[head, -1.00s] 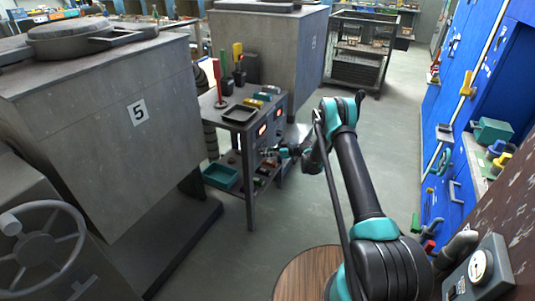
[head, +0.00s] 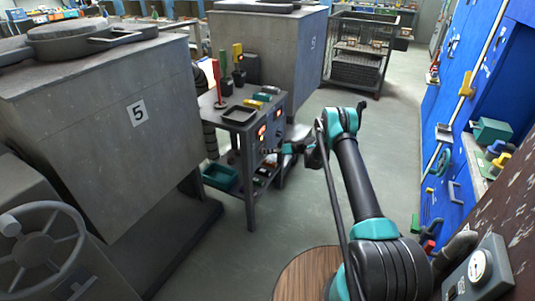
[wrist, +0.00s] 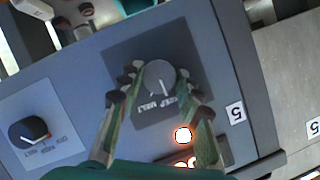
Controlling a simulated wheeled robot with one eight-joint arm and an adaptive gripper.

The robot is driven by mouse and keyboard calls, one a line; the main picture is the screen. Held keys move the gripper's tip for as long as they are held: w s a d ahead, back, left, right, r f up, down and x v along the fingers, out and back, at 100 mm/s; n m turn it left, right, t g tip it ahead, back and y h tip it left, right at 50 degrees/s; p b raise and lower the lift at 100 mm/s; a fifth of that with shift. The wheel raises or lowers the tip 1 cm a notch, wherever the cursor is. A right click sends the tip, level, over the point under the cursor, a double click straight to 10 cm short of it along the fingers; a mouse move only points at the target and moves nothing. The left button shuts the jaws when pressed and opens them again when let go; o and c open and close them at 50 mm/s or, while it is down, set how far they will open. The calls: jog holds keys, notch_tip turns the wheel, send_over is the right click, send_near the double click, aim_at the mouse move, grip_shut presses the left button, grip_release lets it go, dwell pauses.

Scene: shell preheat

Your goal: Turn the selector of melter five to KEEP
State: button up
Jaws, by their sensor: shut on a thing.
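Melter five (head: 100,120) is the big grey block at the left, with a white "5" plate on its side. My gripper (wrist: 157,92) is shut on the knob, one finger on each side. In the head view my gripper (head: 271,156) is small at the front of the control stand.
A second selector (wrist: 28,132) sits left on the same panel. A lit lamp (wrist: 183,135) glows below the held knob. The control stand (head: 248,135) carries a dark tray and upright tools, with a green bin (head: 220,177) below. Grey floor is open to the right.

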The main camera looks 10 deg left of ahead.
jog(key=o, duration=1.2)
jog(key=shift+c, duration=0.2)
jog(key=v, duration=1.2)
jog(key=shift+r, duration=0.1)
